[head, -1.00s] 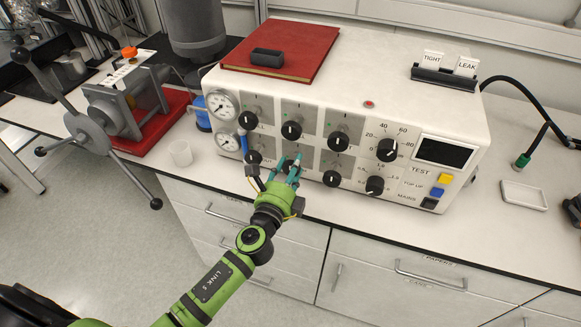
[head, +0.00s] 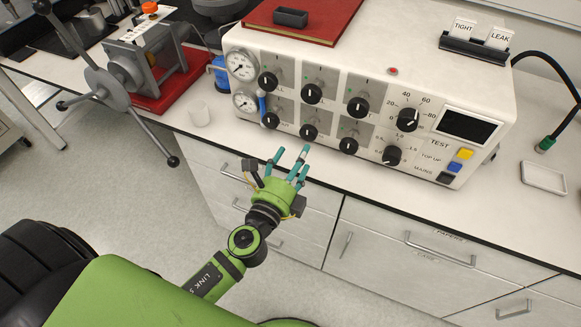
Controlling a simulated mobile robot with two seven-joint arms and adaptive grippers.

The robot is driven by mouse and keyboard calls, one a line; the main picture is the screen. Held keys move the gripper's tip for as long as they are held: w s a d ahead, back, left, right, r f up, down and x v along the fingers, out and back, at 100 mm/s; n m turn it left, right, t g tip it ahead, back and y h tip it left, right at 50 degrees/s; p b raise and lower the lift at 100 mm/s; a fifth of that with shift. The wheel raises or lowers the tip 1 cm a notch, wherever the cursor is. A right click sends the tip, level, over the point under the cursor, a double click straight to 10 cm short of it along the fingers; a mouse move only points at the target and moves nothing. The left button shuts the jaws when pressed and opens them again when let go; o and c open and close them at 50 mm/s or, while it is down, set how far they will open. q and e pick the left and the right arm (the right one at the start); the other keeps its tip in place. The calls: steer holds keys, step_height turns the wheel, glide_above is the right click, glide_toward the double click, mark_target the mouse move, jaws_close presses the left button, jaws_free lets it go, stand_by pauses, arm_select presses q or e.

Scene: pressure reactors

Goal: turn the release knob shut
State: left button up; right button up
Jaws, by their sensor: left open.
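A white instrument box with a front panel (head: 336,118) stands on the bench, carrying two rows of black knobs. I cannot read which one is the release knob. My left gripper (head: 291,156) is open and empty, its teal fingers spread. It appears in front of and below the panel's lower edge, apart from the knobs. My right gripper is not in view.
Two gauges (head: 242,66) sit at the panel's left end. A clamp with a spoked handwheel (head: 106,82) sticks out over the bench edge. Drawers with handles (head: 440,251) lie below, and a small tray (head: 543,178) lies at right.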

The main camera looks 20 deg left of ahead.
arm_select(q)
steer(key=shift+s, duration=1.5)
steer(key=s+a+f+n+g, duration=0.1)
steer(key=s+f+n+g, duration=0.2)
steer(key=f, duration=0.8)
steer(key=s+a+f+n+g, duration=0.2)
steer(key=s+f+n+g, duration=0.15)
steer(key=f, duration=0.65)
steer(key=s+a+f+n+g, duration=0.1)
steer(key=s+f+n+g, duration=0.2)
steer(key=f, duration=0.8)
steer(key=s+a+f+n+g, duration=0.1)
steer(key=s+f+n+g, duration=0.2)
steer(key=s, duration=1)
steer(key=s+a+f+n+g, duration=0.1)
steer(key=s+f+n+g, duration=0.3)
steer(key=s+f+n, duration=0.5)
steer(key=s+f, duration=0.3)
steer(key=s, duration=0.1)
steer(key=shift+f+y, duration=0.3)
steer(key=shift+f, duration=0.05)
steer(key=shift+s+g, duration=0.1)
steer(key=shift+g, duration=0.15)
